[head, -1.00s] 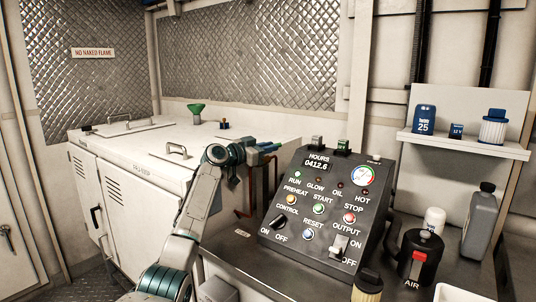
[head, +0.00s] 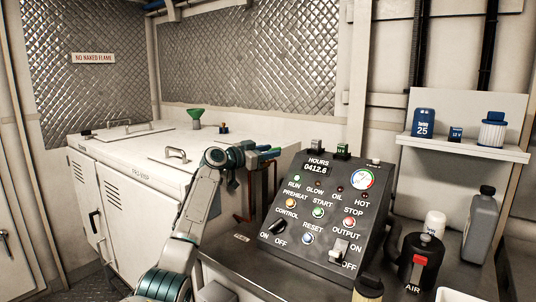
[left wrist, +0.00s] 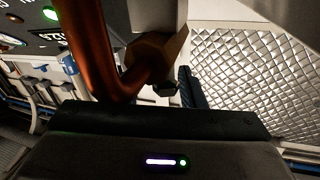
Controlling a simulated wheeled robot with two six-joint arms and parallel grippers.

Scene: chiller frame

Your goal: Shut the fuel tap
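I cannot clearly make out the fuel tap's lever in any view. In the left wrist view a thick copper pipe (left wrist: 98,50) bends into a brass fitting (left wrist: 150,58), with a small dark piece (left wrist: 167,89) below it. A dark finger of my left gripper (left wrist: 190,88) is close beside that piece; contact cannot be told. In the head view my left gripper (head: 264,153) is just left of the black control panel (head: 322,205), above the copper pipe (head: 246,214). Its finger gap is too small to judge. My right gripper is not in view.
The white chiller cabinet (head: 120,158) with a green funnel (head: 195,115) stands behind my left arm. At right are a black air canister (head: 421,262), a grey bottle (head: 480,225) and a shelf (head: 462,147) with a blue can and a filter. A patterned metal wall (head: 245,60) closes the back.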

